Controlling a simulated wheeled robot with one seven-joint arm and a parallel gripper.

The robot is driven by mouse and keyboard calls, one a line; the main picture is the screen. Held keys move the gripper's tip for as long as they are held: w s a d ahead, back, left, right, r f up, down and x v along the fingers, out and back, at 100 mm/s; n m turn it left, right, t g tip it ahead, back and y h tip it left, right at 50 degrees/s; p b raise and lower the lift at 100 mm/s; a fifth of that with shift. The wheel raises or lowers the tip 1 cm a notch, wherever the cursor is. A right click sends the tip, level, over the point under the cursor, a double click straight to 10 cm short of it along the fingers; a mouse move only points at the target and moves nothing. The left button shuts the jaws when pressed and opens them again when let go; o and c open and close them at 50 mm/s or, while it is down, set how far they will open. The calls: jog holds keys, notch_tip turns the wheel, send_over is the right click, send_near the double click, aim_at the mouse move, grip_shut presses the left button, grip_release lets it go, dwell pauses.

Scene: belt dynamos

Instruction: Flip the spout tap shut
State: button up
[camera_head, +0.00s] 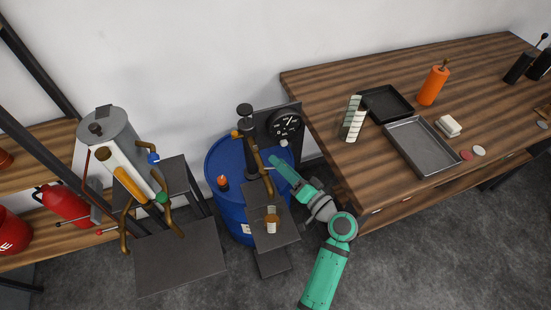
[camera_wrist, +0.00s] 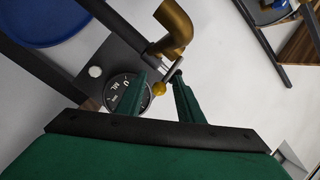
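The brass spout (camera_head: 257,158) curves down from the pump on the blue drum (camera_head: 215,160); its bent end also shows at the top of the wrist view (camera_wrist: 176,28). The tap lever (camera_wrist: 171,76) is a thin metal rod with a yellow ball tip (camera_wrist: 158,88), just below the spout. My gripper (camera_wrist: 159,79) is open, with one green finger on each side of the ball tip. I cannot tell whether a finger touches the lever. In the head view my gripper (camera_head: 276,163) is just right of the spout, and the lever is not clear there.
A cup (camera_head: 271,222) stands on a dark stand (camera_head: 285,237) below the spout. A round gauge (camera_head: 286,124) is mounted behind my gripper. A wooden table (camera_head: 320,92) with trays is at the right. A grey cylinder apparatus (camera_head: 107,128) stands at the left.

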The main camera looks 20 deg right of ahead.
jog(key=shift+x, duration=1.6)
grip_shut()
jog(key=shift+w+a+f+n+g+y, duration=0.15)
jog(key=shift+n+g+y, duration=0.3)
jog(key=shift+y, duration=0.3)
jog(key=shift+w+a+r+n+g+y, duration=0.1)
jog(key=shift+w+n+g+y, duration=0.2)
jog(key=shift+n+y, duration=0.35)
jog(key=shift+w+a+f+n+g+y, duration=0.1)
jog(key=shift+n+g+y, duration=0.35)
jog(key=shift+y, duration=0.35)
grip_release()
